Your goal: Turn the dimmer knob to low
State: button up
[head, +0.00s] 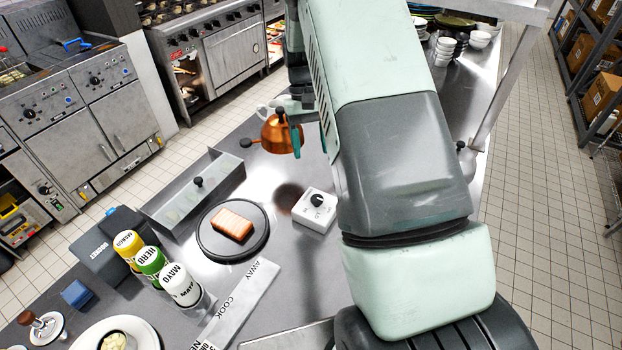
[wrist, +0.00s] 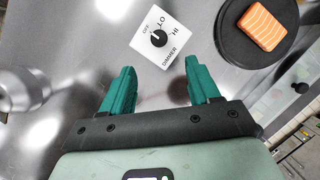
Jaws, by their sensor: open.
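The dimmer (head: 315,210) is a small white box with a round black knob, sitting on the steel counter to the right of the salmon plate. In the wrist view the dimmer (wrist: 166,52) carries OFF, LO and HI marks around its knob (wrist: 158,38). The knob's pale pointer appears to face toward OFF, but it is small. My gripper (wrist: 161,68) is open and empty, its two teal fingers apart, with the dimmer just beyond the fingertips in that view. In the head view my gripper (head: 310,138) is partly hidden by my arm and is above and behind the dimmer.
A salmon fillet (head: 232,224) lies on a dark round plate (head: 217,247) left of the dimmer. A copper kettle (head: 275,134) is behind, overlapped by a finger. A lidded clear bin (head: 190,195) and several sauce bottles (head: 180,285) stand farther left. Counter around the dimmer is clear.

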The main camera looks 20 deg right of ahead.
aim_at(317, 197)
jog(key=x, duration=1.2)
jog(key=shift+w+d+f, duration=0.15)
jog(key=shift+f, duration=0.35)
jog(key=shift+c, duration=0.3)
jog(key=c, duration=1)
